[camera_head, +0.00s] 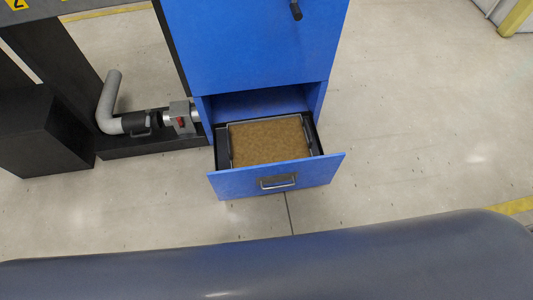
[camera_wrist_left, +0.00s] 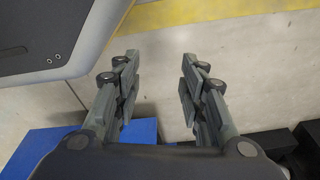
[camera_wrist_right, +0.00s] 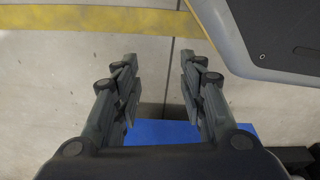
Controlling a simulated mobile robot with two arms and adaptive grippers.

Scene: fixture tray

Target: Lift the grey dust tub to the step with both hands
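The grey dust tub (camera_head: 231,145) sits inside the pulled-out bottom drawer (camera_head: 235,183) of a blue cabinet (camera_head: 255,45). Brown dust fills the tub, and only its thin grey rim and side parts show. Neither gripper is in the head view. My left gripper (camera_wrist_left: 157,85) is open and empty in the left wrist view, above bare floor. My right gripper (camera_wrist_right: 159,88) is open and empty in the right wrist view, also above floor. A blue surface shows low in both wrist views. I cannot make out the step.
The drawer front has a metal handle (camera_head: 277,182). A grey pipe with a valve (camera_head: 181,117) runs along a black base left of the cabinet. A black block (camera_head: 40,132) stands farther left. The floor (camera_head: 430,130) right of the cabinet is clear.

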